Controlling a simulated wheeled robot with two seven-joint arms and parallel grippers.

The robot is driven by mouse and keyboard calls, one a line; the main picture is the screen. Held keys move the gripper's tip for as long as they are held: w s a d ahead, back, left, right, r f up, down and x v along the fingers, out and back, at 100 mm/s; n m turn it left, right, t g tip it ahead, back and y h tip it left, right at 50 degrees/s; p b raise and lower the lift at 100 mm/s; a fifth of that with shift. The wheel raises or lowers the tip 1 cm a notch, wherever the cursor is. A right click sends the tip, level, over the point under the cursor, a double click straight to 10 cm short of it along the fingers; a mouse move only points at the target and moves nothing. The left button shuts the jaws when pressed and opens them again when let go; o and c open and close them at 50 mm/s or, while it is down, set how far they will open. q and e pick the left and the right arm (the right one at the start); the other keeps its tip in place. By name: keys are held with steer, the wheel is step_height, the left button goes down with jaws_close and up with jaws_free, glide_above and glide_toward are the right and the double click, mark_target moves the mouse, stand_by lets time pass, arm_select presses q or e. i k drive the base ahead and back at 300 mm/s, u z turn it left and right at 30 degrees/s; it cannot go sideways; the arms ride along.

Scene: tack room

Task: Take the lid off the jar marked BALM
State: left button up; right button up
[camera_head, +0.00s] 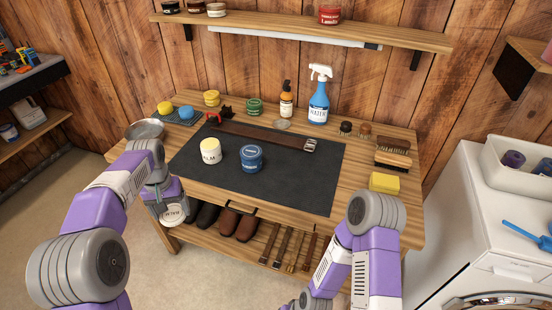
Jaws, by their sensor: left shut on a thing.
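The white jar marked BALM (211,157) stands upright on the dark mat, with a pale yellow top showing and no separate lid visible on it. My left gripper (171,207) is in front of the bench's front edge, below and left of the jar. It is shut on a round, pale lid (174,217) with small lettering that I cannot read clearly. The gripper's fingers are partly hidden by my wrist. My right arm is folded at the lower right, and its gripper is not in view.
A blue jar (251,158) stands just right of the BALM jar on the mat (300,190). A yellow sponge (384,183) is at the right. Shoes (225,222) are below the bench.

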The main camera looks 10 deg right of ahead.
mark_target(209, 147)
steer(key=z, duration=2.5)
steer(key=k, duration=1.15)
steer(key=u, duration=0.95)
steer(key=i, duration=1.7)
steer(key=u, duration=0.05)
